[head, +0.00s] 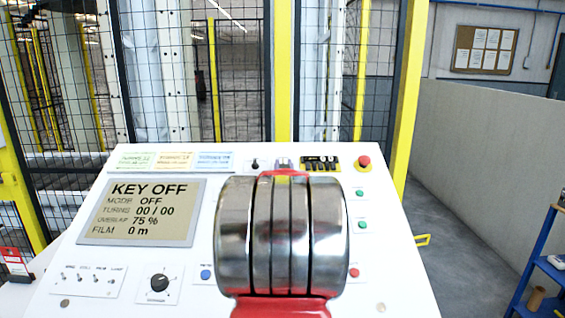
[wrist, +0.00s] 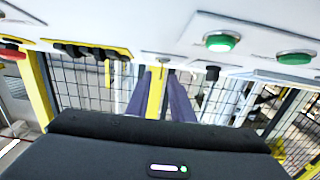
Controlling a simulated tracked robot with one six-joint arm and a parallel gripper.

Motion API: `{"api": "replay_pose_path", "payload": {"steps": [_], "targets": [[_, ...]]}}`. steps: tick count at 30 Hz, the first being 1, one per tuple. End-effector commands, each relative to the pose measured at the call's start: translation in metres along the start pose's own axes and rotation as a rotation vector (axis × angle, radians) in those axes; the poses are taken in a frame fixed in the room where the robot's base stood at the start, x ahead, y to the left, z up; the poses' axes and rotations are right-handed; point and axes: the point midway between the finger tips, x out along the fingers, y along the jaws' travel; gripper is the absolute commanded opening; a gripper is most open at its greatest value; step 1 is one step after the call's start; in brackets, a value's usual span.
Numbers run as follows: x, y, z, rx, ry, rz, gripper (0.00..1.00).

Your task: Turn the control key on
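The sloped white control panel (head: 205,270) fills the lower head view. Its display (head: 140,212) reads KEY OFF and MODE OFF. My gripper (head: 284,163) is at the panel's top edge, mostly hidden behind my arm. In the wrist view, its two purple-grey fingers (wrist: 159,72) stand slightly apart, with a yellow post visible through the gap. A small grey fitting (wrist: 163,59) on the panel shows at the fingertips; it may be the control key, but its shape is unclear. I cannot tell whether the fingers touch it.
A black knob (head: 255,163) is just left of my gripper. A yellow-and-black switch strip (head: 320,163) and a red button (head: 364,162) are to the right. A lit green button (wrist: 221,42) is close by in the wrist view. Mesh fencing (head: 240,75) stands behind the panel.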

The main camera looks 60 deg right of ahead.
Motion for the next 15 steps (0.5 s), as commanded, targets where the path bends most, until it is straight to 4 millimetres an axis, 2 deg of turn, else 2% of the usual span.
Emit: {"api": "replay_pose_path", "payload": {"steps": [9, 15], "targets": [[0.036, -0.001, 0.0, 0.0, 0.0, -0.001, 0.21], [0.046, -0.001, 0.001, 0.0, -0.001, -0.001, 0.21]]}}
